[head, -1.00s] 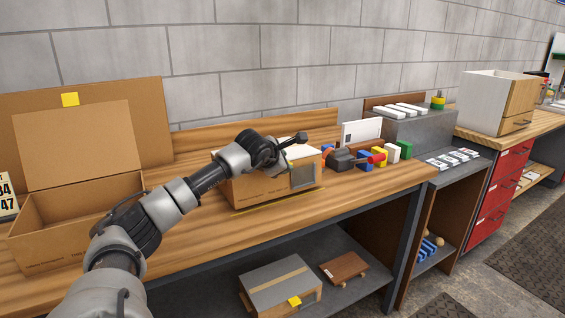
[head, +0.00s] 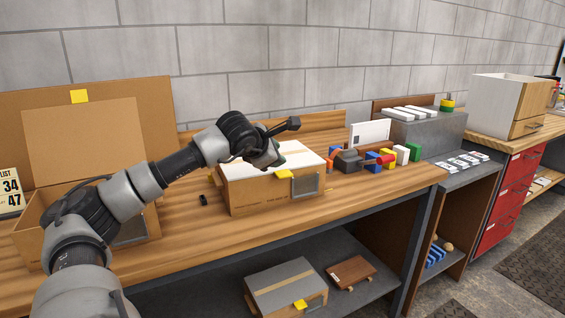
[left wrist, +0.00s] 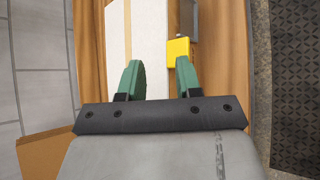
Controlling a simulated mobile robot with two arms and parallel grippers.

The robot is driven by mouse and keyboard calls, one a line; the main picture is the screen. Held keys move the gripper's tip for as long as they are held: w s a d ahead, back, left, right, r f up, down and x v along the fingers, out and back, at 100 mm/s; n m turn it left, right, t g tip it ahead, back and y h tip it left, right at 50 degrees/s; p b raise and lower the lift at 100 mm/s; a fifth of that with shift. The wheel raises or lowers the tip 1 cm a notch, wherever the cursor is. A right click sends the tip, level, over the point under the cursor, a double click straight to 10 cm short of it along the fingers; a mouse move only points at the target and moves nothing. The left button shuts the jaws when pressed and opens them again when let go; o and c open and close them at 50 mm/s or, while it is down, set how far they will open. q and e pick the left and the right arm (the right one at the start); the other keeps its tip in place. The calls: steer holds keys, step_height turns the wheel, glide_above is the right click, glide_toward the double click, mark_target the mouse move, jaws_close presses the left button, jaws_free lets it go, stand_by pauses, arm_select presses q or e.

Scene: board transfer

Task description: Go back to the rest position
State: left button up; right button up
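My left gripper (head: 268,158) hangs over the top of a closed cardboard box (head: 245,198) on the wooden bench in the head view. In the left wrist view its two green-padded fingers (left wrist: 160,80) are apart with nothing held between them. The box's pale top (left wrist: 148,30) and a yellow tab (left wrist: 178,50) lie beyond the fingertips. The tab (head: 285,175) also shows at the box's front edge in the head view. My right gripper is in neither view.
An open cardboard box (head: 148,232) stands at the left of the bench. Coloured blocks (head: 388,157) and a dark tool (head: 347,160) sit right of the closed box. A small black item (head: 203,200) lies left of it. A grey-topped box (head: 285,280) is on the lower shelf.

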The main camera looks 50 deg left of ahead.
arm_select(q)
steer(key=shift+s+d+r, duration=0.2)
steer(key=shift+s+r, duration=0.1)
steer(key=shift+s, duration=0.2)
